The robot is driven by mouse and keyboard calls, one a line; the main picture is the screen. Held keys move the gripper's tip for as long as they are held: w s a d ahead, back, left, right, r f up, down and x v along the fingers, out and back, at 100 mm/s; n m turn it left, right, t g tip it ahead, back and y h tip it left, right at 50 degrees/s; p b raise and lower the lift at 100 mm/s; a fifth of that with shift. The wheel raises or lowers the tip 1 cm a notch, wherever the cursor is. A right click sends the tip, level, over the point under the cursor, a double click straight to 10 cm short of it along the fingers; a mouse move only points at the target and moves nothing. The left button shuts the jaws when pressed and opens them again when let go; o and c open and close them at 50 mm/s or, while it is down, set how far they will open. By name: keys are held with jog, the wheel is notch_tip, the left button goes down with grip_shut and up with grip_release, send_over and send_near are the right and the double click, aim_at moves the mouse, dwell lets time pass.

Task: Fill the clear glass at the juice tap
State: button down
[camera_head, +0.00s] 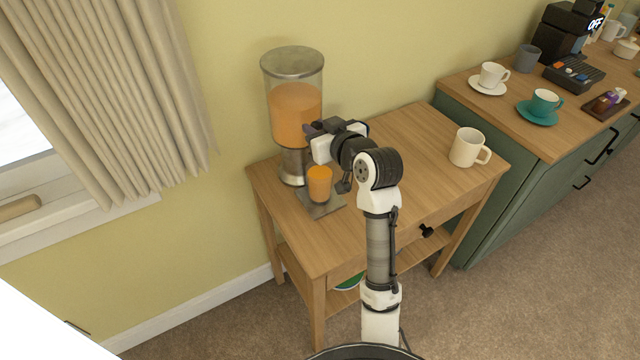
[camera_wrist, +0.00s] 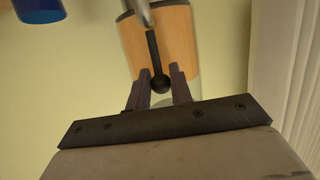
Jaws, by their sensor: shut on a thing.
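The juice dispenser (camera_head: 294,105) stands at the back left of the wooden side table, with orange juice in its clear tank. The clear glass (camera_head: 319,186) stands upright on the metal drip tray (camera_head: 333,205) below the tap and looks full of orange juice nearly to its rim. My gripper (camera_head: 310,130) is at the front of the dispenser, above the glass. In the wrist view my gripper (camera_wrist: 160,74) is shut on the tap lever (camera_wrist: 160,84), its two fingers on either side of the black ball. The spout is hidden behind my gripper in the head view.
A cream mug (camera_head: 466,148) stands at the right of the side table (camera_head: 410,125). The green cabinet (camera_head: 500,175) beside it holds cups and a coffee machine. A curtain (camera_head: 110,95) hangs at left. A blue thing (camera_wrist: 40,9) shows at the wrist view's top left.

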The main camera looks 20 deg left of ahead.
aim_at(308, 100)
jog(key=c, duration=1.7)
grip_release()
jog(key=shift+w+a+r, duration=0.15)
jog(key=shift+w+r, duration=0.05)
jog(key=o, duration=0.5)
jog(key=shift+f, duration=0.15)
jog(key=shift+c, duration=0.2)
notch_tip(308, 100, up, 6)
jog(key=p, duration=0.4)
jog(key=shift+s+p, duration=0.1)
jog(key=shift+p, duration=0.25)
jog(key=shift+s+d+b, duration=0.2)
jog(key=shift+d+b, duration=0.1)
jog(key=b+v, duration=0.3)
jog(key=v, duration=1)
